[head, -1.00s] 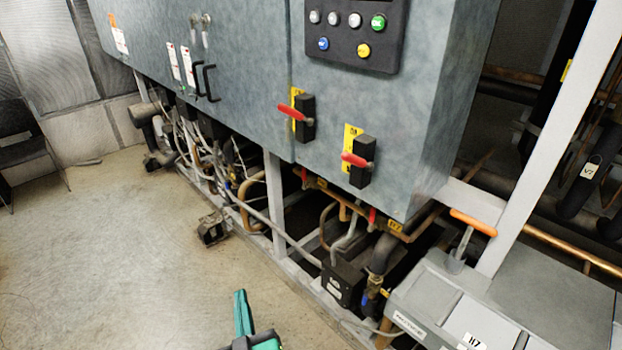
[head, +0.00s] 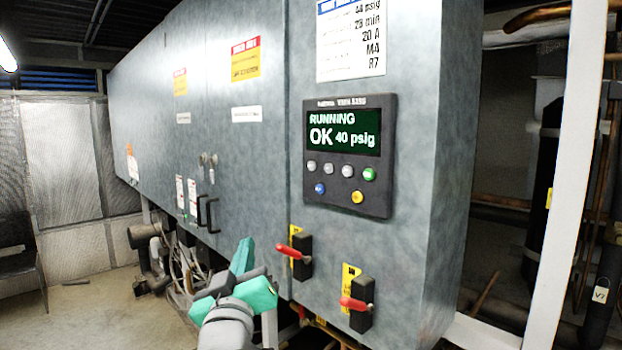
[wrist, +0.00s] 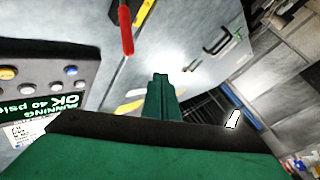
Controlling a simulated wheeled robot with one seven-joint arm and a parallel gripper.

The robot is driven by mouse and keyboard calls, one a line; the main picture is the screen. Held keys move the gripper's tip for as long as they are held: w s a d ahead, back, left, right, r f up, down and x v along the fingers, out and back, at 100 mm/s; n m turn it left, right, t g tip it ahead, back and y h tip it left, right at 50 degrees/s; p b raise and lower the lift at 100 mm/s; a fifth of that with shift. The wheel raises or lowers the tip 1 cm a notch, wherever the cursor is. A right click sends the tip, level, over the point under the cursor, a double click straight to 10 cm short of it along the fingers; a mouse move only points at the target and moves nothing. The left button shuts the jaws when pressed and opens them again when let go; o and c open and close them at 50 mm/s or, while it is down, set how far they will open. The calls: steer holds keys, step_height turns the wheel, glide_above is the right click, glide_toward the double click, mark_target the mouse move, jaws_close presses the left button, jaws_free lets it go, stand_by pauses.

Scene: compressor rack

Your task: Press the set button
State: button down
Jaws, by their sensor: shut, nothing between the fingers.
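The control panel (head: 349,196) is on the front of the grey cabinet. Its screen (head: 343,131) reads RUNNING, OK, 40 psig. Below the screen are three grey buttons (head: 328,169), a green button (head: 369,174), a blue button (head: 320,188) and a yellow button (head: 357,197). Their labels are too small to read, so I cannot tell which is set. My teal gripper (head: 243,252) is below and left of the panel, apart from it, shut and empty. In the wrist view the gripper (wrist: 160,84) shows in the middle and the panel is upside down at the left.
Two red-handled switches (head: 293,252) (head: 356,303) stick out below the panel, the nearer one right of my gripper. Black door handles (head: 207,213) protrude to the left. A white post (head: 566,170) stands right of the cabinet. Open floor lies at the lower left.

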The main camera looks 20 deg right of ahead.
mark_target(312, 166)
steer(key=s+d+r+h, duration=0.1)
steer(key=s+r, duration=0.1)
steer(key=r, duration=0.5)
steer(key=s+r+m+h, duration=0.1)
steer(key=s+r, duration=0.1)
steer(key=r, duration=0.5)
steer(key=shift+s+d+r+h, duration=0.25)
steer(key=shift+d+r+h, duration=0.15)
steer(key=shift+w+d, duration=0.1)
steer(key=w+d, duration=0.2)
steer(key=d, duration=0.6)
steer(key=shift+w, duration=0.35)
steer(key=shift+w+a, duration=0.1)
steer(key=shift+d, duration=0.2)
steer(key=shift+a, duration=0.1)
stand_by(0.4)
